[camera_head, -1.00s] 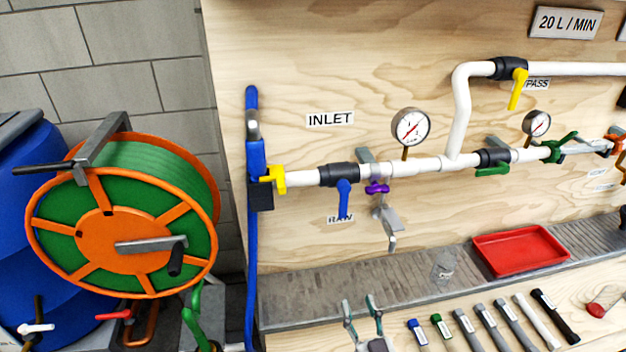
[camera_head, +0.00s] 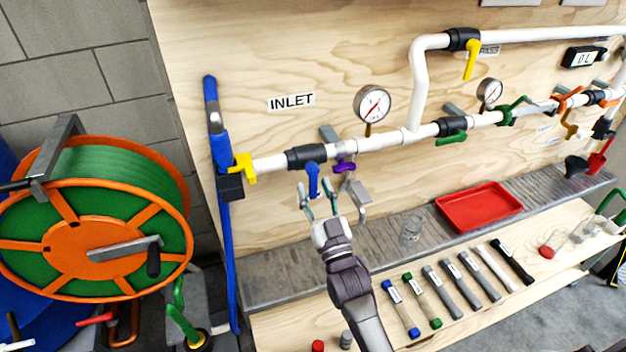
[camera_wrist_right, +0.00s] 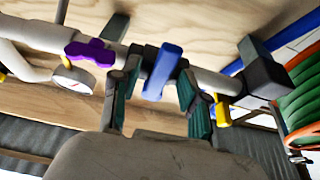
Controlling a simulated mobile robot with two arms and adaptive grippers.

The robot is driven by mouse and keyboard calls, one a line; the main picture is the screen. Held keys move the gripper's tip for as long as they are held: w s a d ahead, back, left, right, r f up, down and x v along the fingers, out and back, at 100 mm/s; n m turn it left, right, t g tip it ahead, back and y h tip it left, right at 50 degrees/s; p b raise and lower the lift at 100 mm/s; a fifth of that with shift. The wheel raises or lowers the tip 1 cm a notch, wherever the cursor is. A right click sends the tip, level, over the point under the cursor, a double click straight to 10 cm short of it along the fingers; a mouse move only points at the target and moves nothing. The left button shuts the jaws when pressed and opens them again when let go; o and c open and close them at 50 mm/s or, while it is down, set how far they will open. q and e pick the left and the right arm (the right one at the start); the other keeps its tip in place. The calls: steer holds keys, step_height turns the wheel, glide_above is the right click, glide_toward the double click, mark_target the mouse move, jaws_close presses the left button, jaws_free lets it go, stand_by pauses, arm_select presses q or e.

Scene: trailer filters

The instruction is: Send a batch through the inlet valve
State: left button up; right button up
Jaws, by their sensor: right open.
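The inlet valve (camera_head: 307,156) is a black body on the white pipe below the INLET sign (camera_head: 291,101). Its blue handle (camera_head: 313,181) hangs straight down, across the pipe. My right gripper (camera_head: 318,198) is open just below and in front of the handle. In the right wrist view, the blue handle (camera_wrist_right: 162,72) stands between the two green-padded fingers, with a gap on each side. I cannot tell whether any part touches. My left gripper is not in view.
A yellow lever (camera_head: 243,168) is left of the valve and a small purple tap (camera_head: 344,167) is close on its right. A gauge (camera_head: 372,104) sits above the pipe. A red tray (camera_head: 479,207), a clear glass (camera_head: 411,230) and several labelled cartridges lie below. A hose reel (camera_head: 95,240) stands left.

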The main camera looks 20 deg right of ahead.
steer(key=shift+x, duration=0.8)
jaws_close()
